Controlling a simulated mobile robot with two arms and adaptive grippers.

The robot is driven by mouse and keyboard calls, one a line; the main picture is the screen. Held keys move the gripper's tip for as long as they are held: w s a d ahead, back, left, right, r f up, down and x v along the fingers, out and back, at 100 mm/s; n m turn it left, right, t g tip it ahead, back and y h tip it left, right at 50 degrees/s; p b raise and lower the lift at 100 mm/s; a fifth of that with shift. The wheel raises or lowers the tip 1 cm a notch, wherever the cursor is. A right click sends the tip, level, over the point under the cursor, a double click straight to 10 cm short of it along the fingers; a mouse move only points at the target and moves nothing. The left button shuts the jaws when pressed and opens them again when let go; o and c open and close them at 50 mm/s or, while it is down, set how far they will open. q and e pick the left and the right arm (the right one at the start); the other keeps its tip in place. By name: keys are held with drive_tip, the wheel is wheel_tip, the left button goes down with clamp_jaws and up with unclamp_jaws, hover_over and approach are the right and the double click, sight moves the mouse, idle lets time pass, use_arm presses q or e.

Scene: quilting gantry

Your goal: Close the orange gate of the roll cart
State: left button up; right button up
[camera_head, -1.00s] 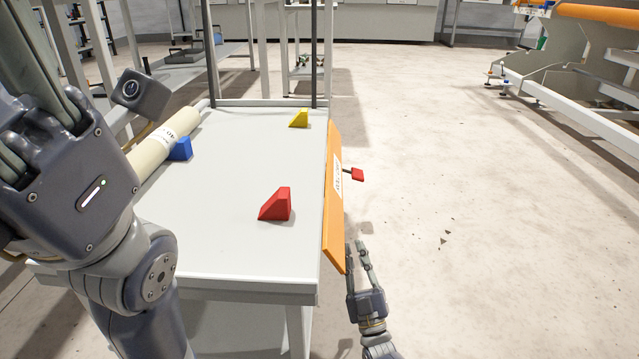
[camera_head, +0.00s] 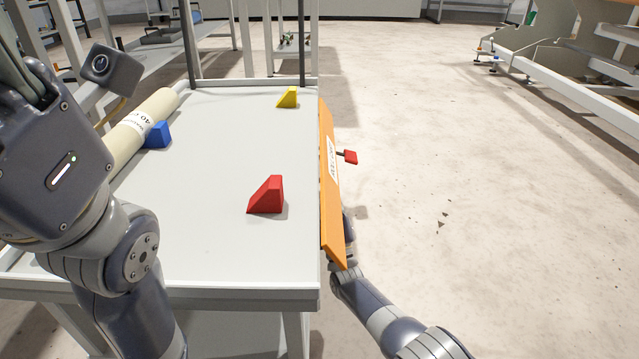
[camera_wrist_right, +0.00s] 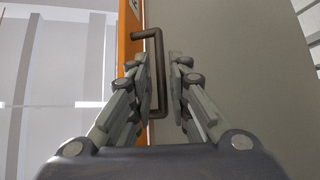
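The orange gate (camera_head: 329,195) runs along the right edge of the roll cart's top (camera_head: 220,150) and tilts outward. A red latch-like piece (camera_head: 350,157) sticks out from its outer side. In the right wrist view the gate (camera_wrist_right: 128,45) shows edge-on, with a dark bracket handle (camera_wrist_right: 160,75). My right gripper (camera_wrist_right: 162,85) has its fingers apart on either side of the handle's bar, with gaps visible. In the head view the gate mostly hides this gripper. My left gripper (camera_head: 25,85) is raised at the left, away from the gate; its fingertips are not clear.
On the cart top lie a cream roll (camera_head: 135,130), a blue wedge (camera_head: 158,134), a red wedge (camera_head: 266,195) and a yellow wedge (camera_head: 288,97). The floor (camera_head: 470,220) right of the cart is open. A white frame machine (camera_head: 590,80) stands at the far right.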

drive_tip(key=shift+w+a+r, duration=0.15)
drive_tip(key=shift+w+r, duration=0.15)
drive_tip(key=shift+w, duration=0.05)
drive_tip(key=shift+c, duration=0.2)
clamp_jaws()
drive_tip(key=shift+d+n+g+y, duration=0.2)
drive_tip(key=shift+n+g+y, duration=0.1)
drive_tip(key=shift+n+y, duration=0.1)
